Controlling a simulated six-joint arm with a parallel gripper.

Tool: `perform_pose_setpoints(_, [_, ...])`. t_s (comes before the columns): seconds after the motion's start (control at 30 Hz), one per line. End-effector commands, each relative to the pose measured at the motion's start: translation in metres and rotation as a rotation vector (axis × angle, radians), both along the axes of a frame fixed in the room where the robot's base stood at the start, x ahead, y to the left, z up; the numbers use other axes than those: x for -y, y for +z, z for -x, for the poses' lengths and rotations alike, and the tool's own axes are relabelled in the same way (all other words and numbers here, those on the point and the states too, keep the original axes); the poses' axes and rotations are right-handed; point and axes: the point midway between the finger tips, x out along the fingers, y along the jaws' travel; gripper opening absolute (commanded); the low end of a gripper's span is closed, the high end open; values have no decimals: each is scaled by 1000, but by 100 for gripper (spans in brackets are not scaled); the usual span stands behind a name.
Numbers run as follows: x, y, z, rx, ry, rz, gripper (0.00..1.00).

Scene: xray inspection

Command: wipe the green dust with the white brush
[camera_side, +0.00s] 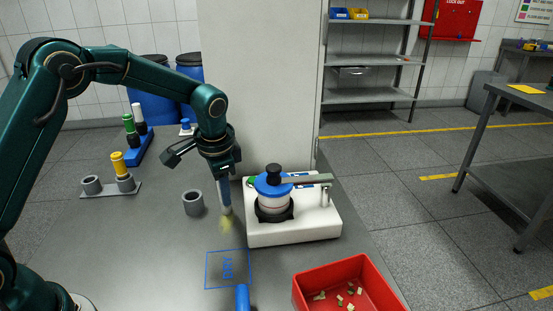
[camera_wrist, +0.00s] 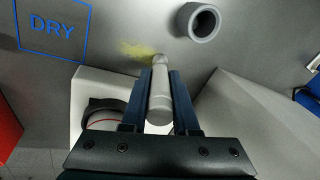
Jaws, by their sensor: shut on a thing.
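My gripper (camera_side: 225,194) is shut on a pale, whitish-grey cylindrical brush (camera_wrist: 160,98), held between its two blue fingers (camera_wrist: 160,76) in the wrist view. In the side view my gripper points down at the table, and the brush is mostly hidden by the fingers. A yellow-green patch of dust (camera_side: 226,223) lies on the grey table right below the fingertips. The dust also shows in the wrist view (camera_wrist: 136,50), just beyond and left of the brush's far end. I cannot tell whether the brush touches the dust.
A white machine with a blue-topped pot (camera_side: 300,228) stands close on the right. A grey cup (camera_side: 193,204) stands to the left. A blue DRY square (camera_side: 228,270) and a red bin (camera_side: 346,283) with bits lie nearer. Holders with coloured-topped items (camera_side: 118,163) stand at far left.

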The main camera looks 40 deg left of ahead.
Motion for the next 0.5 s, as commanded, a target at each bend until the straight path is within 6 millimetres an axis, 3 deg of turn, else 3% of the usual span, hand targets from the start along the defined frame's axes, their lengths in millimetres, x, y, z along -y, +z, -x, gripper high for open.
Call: perform_pose_setpoints(0.5, [14,0,14,0,-1,0,0])
